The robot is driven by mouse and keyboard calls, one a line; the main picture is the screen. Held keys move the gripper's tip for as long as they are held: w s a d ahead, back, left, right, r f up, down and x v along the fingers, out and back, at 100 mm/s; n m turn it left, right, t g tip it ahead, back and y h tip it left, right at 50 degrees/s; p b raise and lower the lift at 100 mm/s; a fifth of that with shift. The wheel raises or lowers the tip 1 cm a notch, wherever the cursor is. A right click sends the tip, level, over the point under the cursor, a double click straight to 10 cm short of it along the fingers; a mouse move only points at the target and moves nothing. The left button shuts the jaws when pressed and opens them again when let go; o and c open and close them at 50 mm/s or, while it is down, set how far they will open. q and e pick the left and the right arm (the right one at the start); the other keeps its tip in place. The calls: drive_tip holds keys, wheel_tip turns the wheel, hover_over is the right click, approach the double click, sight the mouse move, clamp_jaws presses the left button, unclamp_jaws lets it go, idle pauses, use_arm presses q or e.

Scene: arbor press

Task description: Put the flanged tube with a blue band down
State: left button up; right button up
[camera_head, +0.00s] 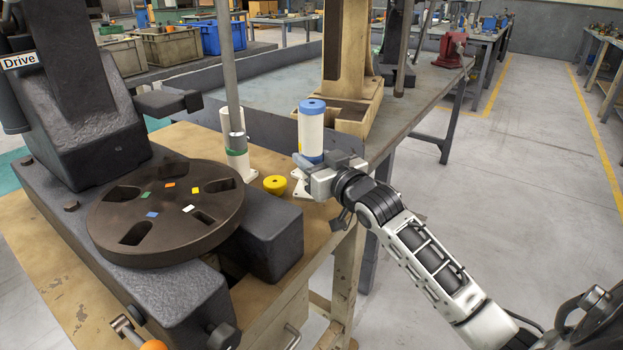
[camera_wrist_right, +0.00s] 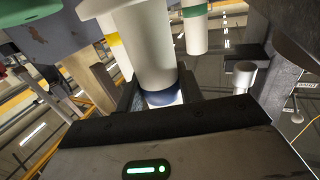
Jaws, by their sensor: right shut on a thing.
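The flanged tube with a blue band (camera_head: 311,132) is upright in the head view near the bench's right edge, white with blue at its top and low down. My right gripper (camera_head: 318,172) is shut on its lower part. In the right wrist view the white tube (camera_wrist_right: 146,50) sits between the fingers (camera_wrist_right: 160,95), with its blue band close to them. A white flange-like piece (camera_head: 299,189) shows below the gripper; the gripper partly hides this area, so I cannot tell whether the tube touches the bench. My left gripper is not in view.
A green-banded white tube (camera_head: 238,164) stands left of a small yellow round piece (camera_head: 275,184). The dark press with its round plate (camera_head: 165,215) fills the left. A tan frame (camera_head: 348,75) stands behind the held tube. The wooden bench (camera_head: 190,140) has limited free room.

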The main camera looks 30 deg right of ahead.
drive_tip(key=shift+f, duration=1.9)
drive_tip(key=o, duration=1.2)
drive_tip(key=shift+f, duration=0.2)
drive_tip(key=shift+r, duration=0.15)
drive_tip(key=s, duration=1.2)
drive_tip(key=shift+b, duration=0.3)
